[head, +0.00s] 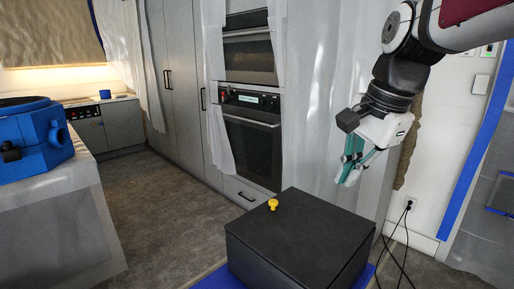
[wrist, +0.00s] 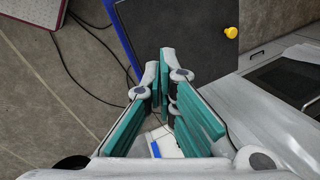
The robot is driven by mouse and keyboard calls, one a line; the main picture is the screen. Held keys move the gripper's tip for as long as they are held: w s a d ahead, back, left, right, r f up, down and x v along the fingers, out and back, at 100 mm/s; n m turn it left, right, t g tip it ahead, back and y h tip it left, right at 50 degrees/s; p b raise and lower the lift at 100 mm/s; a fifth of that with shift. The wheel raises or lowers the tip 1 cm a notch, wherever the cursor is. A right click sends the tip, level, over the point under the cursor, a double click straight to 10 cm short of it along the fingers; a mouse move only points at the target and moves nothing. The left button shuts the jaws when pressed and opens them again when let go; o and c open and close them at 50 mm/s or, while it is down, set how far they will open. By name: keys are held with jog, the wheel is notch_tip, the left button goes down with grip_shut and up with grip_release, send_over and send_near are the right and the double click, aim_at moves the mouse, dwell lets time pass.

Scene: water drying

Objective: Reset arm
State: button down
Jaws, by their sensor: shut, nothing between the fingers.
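My gripper (head: 350,173) hangs from my raised arm at the right of the head view, above and to the right of a black box. Its teal-padded fingers are shut and hold nothing. In the wrist view the fingers (wrist: 163,72) come together at their tips near the middle. The gripper touches nothing that I can see.
The black box (head: 298,240) has a small yellow knob (head: 273,204) on top, also visible in the wrist view (wrist: 231,32). Black cables (head: 398,240) hang at the right wall. A blue device (head: 35,140) stands on the left counter. Grey floor (head: 165,200) is clear between.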

jog(key=s+f+n, duration=0.2)
jog(key=s+n, duration=0.2)
jog(key=s, duration=0.3)
jog(key=s+d+f+n+h, duration=0.1)
jog(key=s+f+n, duration=0.2)
jog(key=s, duration=0.3)
jog(key=s+d+f+n+t, duration=0.1)
jog(key=s+f+n, duration=0.2)
jog(key=s+n, duration=0.2)
jog(key=s, duration=0.2)
jog(key=shift+s+d+h+p, duration=0.25)
jog(key=shift+s+h+p, duration=0.05)
jog(key=shift+s+p, duration=0.1)
